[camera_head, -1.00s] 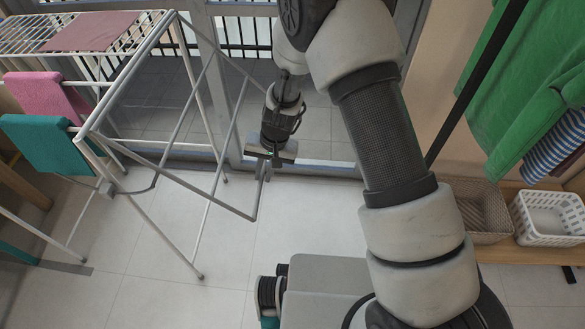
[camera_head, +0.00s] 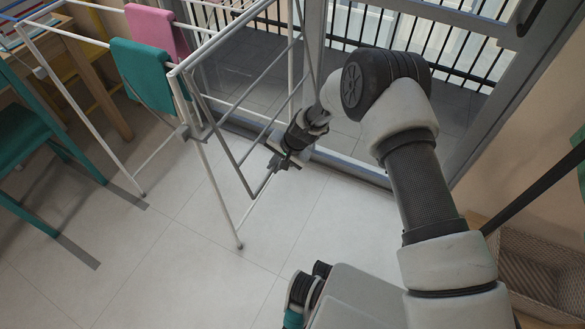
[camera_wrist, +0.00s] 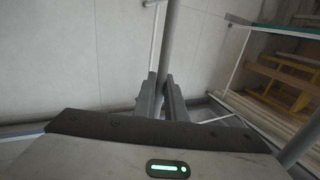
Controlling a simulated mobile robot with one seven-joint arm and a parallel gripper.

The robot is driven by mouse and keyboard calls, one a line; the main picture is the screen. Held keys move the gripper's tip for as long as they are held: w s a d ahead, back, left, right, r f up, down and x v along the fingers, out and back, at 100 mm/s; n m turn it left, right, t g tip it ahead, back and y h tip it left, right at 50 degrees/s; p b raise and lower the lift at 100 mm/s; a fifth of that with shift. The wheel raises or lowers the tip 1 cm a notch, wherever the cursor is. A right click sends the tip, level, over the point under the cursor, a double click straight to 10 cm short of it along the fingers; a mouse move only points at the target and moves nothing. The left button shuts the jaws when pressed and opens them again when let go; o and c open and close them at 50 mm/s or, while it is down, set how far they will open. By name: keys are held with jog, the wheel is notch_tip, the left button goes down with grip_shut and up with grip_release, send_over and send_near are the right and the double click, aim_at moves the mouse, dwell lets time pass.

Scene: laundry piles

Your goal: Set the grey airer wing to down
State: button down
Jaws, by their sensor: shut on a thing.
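The grey airer wing (camera_head: 262,184) hangs steeply down from the right edge of the white drying airer (camera_head: 215,40). Its side bar slopes down and right beside a white leg. My gripper (camera_head: 276,165) is at the wing's outer bar, low in front of the balcony door. In the wrist view my gripper (camera_wrist: 167,92) is shut on the grey bar, which runs up out of the picture from between the fingers.
A pink cloth (camera_head: 158,30) and a teal cloth (camera_head: 146,74) hang on the airer. A teal chair (camera_head: 25,140) and a wooden table stand at left. A wicker basket (camera_head: 540,265) is at lower right. The tiled floor in front is clear.

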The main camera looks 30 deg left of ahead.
jog(key=a+f+y, duration=0.2)
jog(key=a, duration=0.5)
jog(key=shift+s+f, duration=0.15)
jog(key=shift+s, duration=0.25)
jog(key=shift+s+a, duration=0.1)
jog(key=shift+a, duration=0.1)
jog(key=c, duration=1.9)
grip_release()
jog(key=shift+f, duration=0.1)
jog(key=shift+o, duration=0.4)
jog(key=shift+w+a+r, duration=0.15)
jog(key=shift+w+r, duration=0.05)
jog(key=shift+r, duration=0.05)
jog(key=p+v, duration=0.4)
jog(key=v, duration=1.3)
jog(key=shift+r+p, duration=0.15)
jog(key=shift+p, duration=0.15)
